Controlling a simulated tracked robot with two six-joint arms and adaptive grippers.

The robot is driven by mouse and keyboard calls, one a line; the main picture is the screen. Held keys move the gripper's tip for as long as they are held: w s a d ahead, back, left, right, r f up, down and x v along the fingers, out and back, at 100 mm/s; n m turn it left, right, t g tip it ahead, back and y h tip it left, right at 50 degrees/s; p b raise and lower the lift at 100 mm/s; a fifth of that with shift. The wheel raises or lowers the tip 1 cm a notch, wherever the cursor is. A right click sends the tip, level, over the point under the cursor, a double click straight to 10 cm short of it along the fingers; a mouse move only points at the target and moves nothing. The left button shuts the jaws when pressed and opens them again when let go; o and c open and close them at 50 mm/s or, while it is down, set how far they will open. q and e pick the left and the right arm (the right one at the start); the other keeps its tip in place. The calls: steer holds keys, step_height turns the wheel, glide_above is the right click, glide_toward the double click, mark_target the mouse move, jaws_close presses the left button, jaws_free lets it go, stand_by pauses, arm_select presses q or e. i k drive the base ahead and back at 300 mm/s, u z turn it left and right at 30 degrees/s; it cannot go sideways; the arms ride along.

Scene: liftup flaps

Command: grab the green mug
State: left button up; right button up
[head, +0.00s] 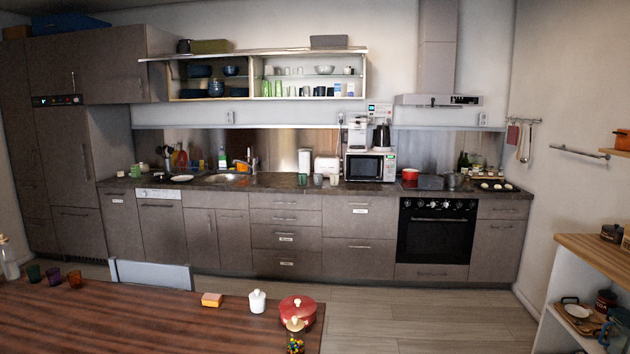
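Several small cups stand on the dark counter left of the microwave. The leftmost one (302,179) looks greenish, a white one (318,179) stands beside it, and another pale one (334,180) is to the right. They are too small to tell whether one is the green mug. Neither of my grippers is in view.
Floor (420,315) right of the table is clear. A shelf (590,250) stands right.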

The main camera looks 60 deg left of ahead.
mark_target(302, 177)
steer(key=z, duration=0.1)
steer(key=i, duration=2.2)
steer(key=u, duration=2.35)
steer(key=i, duration=4.7)
